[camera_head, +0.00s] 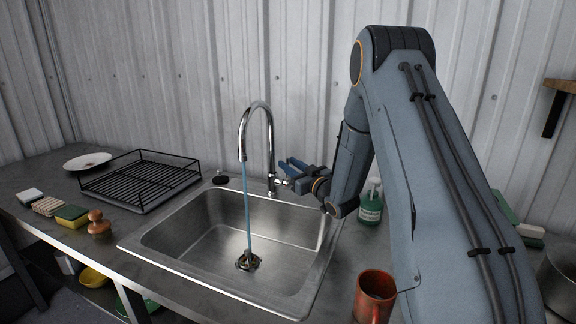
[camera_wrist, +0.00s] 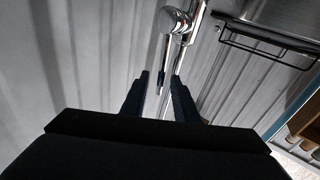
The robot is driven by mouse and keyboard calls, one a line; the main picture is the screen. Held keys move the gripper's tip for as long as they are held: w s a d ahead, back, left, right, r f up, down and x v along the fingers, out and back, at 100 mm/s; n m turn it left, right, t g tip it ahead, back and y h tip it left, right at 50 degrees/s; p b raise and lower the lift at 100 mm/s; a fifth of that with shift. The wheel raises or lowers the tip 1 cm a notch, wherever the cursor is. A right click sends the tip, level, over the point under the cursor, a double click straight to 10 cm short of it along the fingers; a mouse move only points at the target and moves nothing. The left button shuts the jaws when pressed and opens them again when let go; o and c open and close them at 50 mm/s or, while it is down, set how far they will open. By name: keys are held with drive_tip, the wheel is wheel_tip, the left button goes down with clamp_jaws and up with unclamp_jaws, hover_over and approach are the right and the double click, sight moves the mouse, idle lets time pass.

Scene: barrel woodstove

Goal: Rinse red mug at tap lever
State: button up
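The red mug (camera_head: 374,295) stands upright on the counter to the right of the sink, below my arm in the head view. The chrome tap (camera_head: 257,106) stands behind the sink, and a blue stream of water (camera_head: 247,205) runs from its spout to the drain. The tap lever (camera_head: 281,182) is at the right side of the tap base. My gripper (camera_head: 286,170) is beside it, empty. In the wrist view my gripper (camera_wrist: 160,88) has its two fingers apart, with the thin lever (camera_wrist: 166,62) showing between them. I cannot tell whether they touch it.
The steel sink (camera_head: 150,247) is empty apart from the water. A black dish rack (camera_head: 140,180) and a plate (camera_head: 87,161) are at the left. Sponges (camera_head: 71,216) and a wooden-handled brush (camera_head: 98,224) lie front left. A green soap bottle (camera_head: 371,205) stands behind my forearm.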

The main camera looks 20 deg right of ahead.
drive_tip(key=b+v, duration=0.1)
drive_tip(key=v, duration=0.5)
drive_tip(key=shift+s, duration=0.15)
